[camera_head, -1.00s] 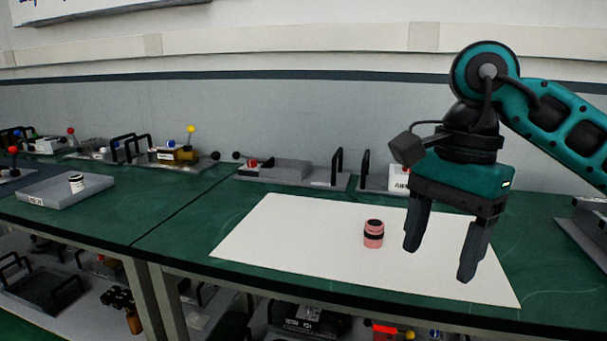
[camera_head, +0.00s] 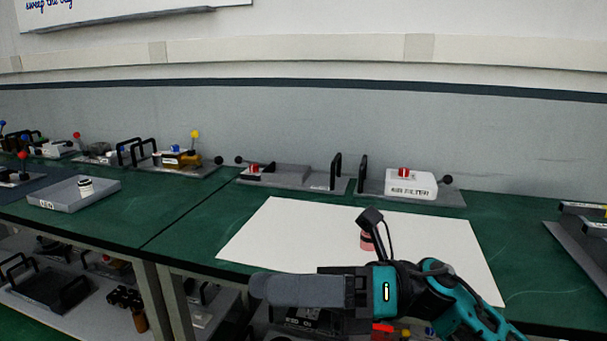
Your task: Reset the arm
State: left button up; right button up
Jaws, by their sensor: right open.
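My right arm comes in from the lower right, low in front of the table's front edge. Its right gripper (camera_head: 268,289) points left, with the fingers seen side-on so that one largely covers the other. It is open, and nothing shows between the fingers. A pink and black canister (camera_head: 367,242) stands on the white sheet (camera_head: 285,225) behind the wrist, and the wrist camera hides much of it. My left gripper is not in view.
An air filter box (camera_head: 410,184) on a grey plate stands at the back. A grey fixture (camera_head: 585,240) is at the right edge. A lower shelf holds more parts.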

jog(key=w+d+f+m+t+h+p, duration=0.1)
jog(key=w+d+f+m+t+h, duration=0.3)
jog(key=m+t, duration=0.95)
jog(key=w+d+f+m+t+h+p, duration=0.15)
jog(key=w+d+f+m+t, duration=0.35)
jog(key=m+t, duration=0.85)
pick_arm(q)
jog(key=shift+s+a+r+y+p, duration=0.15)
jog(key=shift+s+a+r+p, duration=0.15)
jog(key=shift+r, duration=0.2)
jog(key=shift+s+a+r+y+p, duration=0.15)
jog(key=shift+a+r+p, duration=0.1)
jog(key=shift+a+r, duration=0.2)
pick_arm(e)
jog(key=s+d+f+m+g+h, duration=0.3)
jog(key=s+f+m+h, duration=0.1)
jog(key=f, duration=0.4)
jog(key=s+d+f+m+g+h, duration=0.4)
jog(key=s+f+m, duration=0.2)
jog(key=f+m, duration=0.3)
jog(key=s+d+f+m+g+h, duration=0.3)
jog(key=s+f+m+h, duration=0.1)
jog(key=f+m, duration=0.3)
notch_tip(320, 180, down, 2)
jog(key=shift+s+d+f+g+h, duration=0.15)
jog(key=shift+s+d+g+h, duration=0.2)
jog(key=shift+s+g, duration=0.1)
